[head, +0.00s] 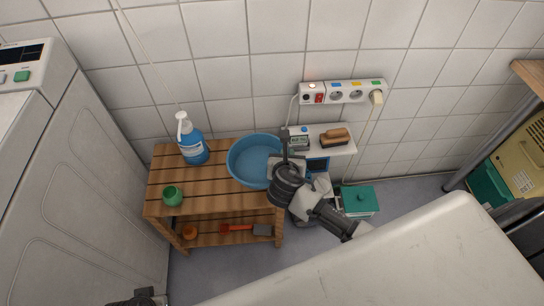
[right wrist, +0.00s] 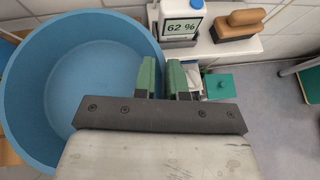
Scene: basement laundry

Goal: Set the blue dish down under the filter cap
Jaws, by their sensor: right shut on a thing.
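The blue dish (head: 246,151) is a round, empty basin at the right end of the slatted wooden bench. It also fills the left of the right wrist view (right wrist: 85,75). I cannot tell whether it rests on the bench or is just above it. My right gripper (head: 285,152) is shut on the dish's right rim, with its green fingers (right wrist: 163,76) on either side of the wall. A dark part of my left arm shows at the bottom edge of the head view; its fingers are not clear. I cannot make out the filter cap; my right arm hides part of the white unit behind it.
A white shelf (head: 340,149) beside the dish holds a display device (head: 299,141) and a brush (head: 336,138). A green-lidded box (head: 358,199) stands on the floor.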

